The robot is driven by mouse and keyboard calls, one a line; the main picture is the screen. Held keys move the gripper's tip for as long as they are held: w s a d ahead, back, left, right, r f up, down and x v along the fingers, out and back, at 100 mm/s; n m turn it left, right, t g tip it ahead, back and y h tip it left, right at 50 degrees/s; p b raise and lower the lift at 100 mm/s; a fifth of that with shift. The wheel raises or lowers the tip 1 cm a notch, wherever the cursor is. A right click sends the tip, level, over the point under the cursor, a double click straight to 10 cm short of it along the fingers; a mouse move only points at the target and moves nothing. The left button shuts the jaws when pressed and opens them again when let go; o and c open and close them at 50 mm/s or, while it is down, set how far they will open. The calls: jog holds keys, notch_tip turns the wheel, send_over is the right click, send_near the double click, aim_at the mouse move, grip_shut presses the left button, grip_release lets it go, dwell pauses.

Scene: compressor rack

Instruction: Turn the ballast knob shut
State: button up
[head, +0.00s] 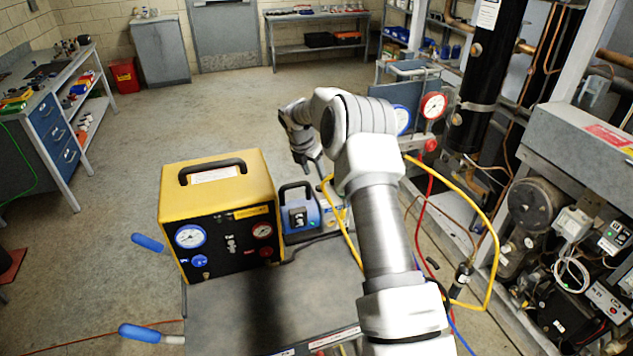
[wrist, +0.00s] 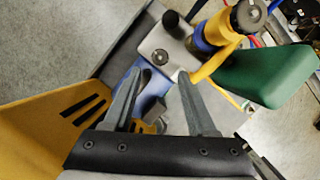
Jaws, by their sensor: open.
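A blue and grey vacuum pump (head: 300,217) stands beside the yellow machine in the head view. In the wrist view its grey top block (wrist: 163,52) carries a small round metal fitting and a black cap (wrist: 173,22). A dark round knob (wrist: 248,15) sits on a yellow fitting at the upper right of the wrist view. I cannot tell for certain which of these is the ballast knob. My gripper (wrist: 163,80) is open and empty, its fingers pointing at the pump's top from above. My arm hides part of the pump area in the head view.
The yellow machine (head: 217,215) with gauges stands close on the left. A green body (wrist: 265,73) is right of the fingers in the wrist view. A yellow hose (head: 490,235) loops right, towards the compressor rack (head: 575,200). The floor (head: 130,140) behind is largely clear.

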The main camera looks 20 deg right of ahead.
aim_at(320, 188)
jog(key=b+x, duration=0.4)
jog(key=x, duration=0.3)
jog(key=shift+f, duration=0.25)
jog(key=shift+d+n, duration=0.15)
jog(key=shift+n, duration=0.15)
jog(key=shift+s+r+n+t+y+p, duration=0.1)
jog(key=shift+n+t+y+p, duration=0.05)
jog(key=shift+n+p, duration=0.35)
jog(key=shift+r+n+t+y+p, duration=0.15)
jog(key=shift+n+p, duration=0.15)
jog(key=shift+n, duration=0.3)
jog(key=shift+f+n+y+p, duration=0.3)
jog(key=shift+n+p, duration=0.25)
jog(key=shift+n, duration=0.45)
